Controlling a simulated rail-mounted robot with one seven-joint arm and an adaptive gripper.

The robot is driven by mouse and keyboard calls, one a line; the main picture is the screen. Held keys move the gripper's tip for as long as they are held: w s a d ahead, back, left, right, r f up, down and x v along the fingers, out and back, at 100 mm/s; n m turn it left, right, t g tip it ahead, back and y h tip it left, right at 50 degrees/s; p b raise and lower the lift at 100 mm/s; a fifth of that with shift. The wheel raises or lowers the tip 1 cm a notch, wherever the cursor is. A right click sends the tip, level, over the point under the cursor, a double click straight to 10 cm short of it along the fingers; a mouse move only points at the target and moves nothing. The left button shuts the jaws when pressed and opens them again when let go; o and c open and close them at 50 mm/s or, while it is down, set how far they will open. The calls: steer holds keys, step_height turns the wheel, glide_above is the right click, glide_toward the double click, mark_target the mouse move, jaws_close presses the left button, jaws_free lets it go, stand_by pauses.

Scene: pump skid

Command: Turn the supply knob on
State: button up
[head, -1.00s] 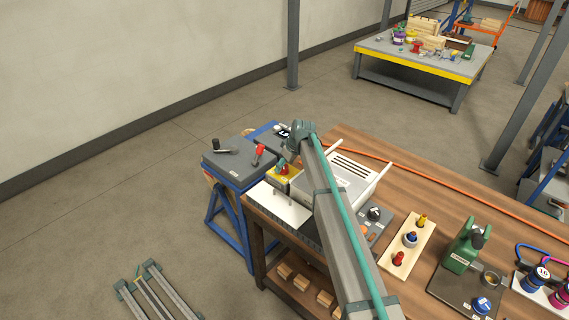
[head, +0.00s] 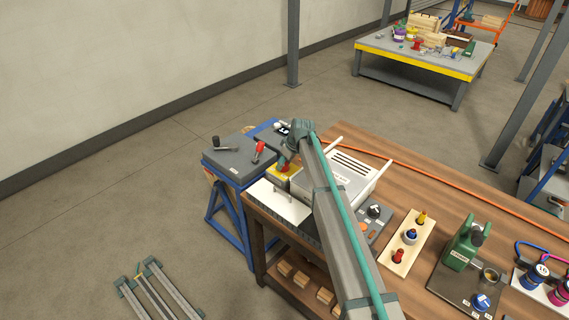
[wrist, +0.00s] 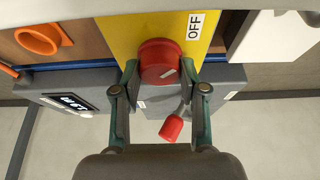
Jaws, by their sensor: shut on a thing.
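The supply knob, a round red knob (wrist: 158,60), sits on a yellow panel (wrist: 118,32) in the wrist view. A short pale pointer mark on its face lies at a slant, and a white OFF label (wrist: 195,25) is beside it to the upper right. My gripper (wrist: 159,74) has one finger on each side of the knob and is shut on it. In the head view my gripper (head: 285,162) is over the yellow box (head: 281,180) at the bench's left end and hides most of the knob.
A grey box with a red-handled lever (head: 259,150) stands left of the yellow box; the red handle (wrist: 171,128) also shows below my fingers. A pale cabinet (head: 345,182) stands right of the yellow box, partly behind my arm.

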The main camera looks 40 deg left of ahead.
steer(key=shift+f+m+b, duration=0.1)
steer(key=shift+m+b, duration=0.2)
steer(key=shift+b, duration=0.1)
steer(key=shift+s+f+m+t+b, duration=0.1)
steer(key=shift+m+t+b, duration=0.4)
steer(key=shift+m+b, duration=0.45)
steer(key=m+t+b, duration=0.1)
steer(key=m, duration=0.1)
steer(key=m+t+h+b, duration=0.1)
steer(key=m+b, duration=0.1)
steer(key=m, duration=0.1)
steer(key=shift+s+a+m, duration=0.1)
steer(key=shift+m, duration=0.15)
steer(key=m+h+b, duration=0.1)
steer(key=m, duration=0.1)
steer(key=m+t+h+b, duration=0.1)
steer(key=m, duration=0.2)
steer(key=shift+a+b, duration=0.1)
steer(key=shift+b, duration=0.3)
steer(key=m+h+b, duration=0.1)
steer(key=m, duration=0.3)
steer(key=shift+m+b, duration=0.3)
steer(key=shift+b, duration=0.05)
steer(key=shift+r+h, duration=0.2)
steer(key=shift+h, duration=0.1)
steer(key=o, duration=1.1)
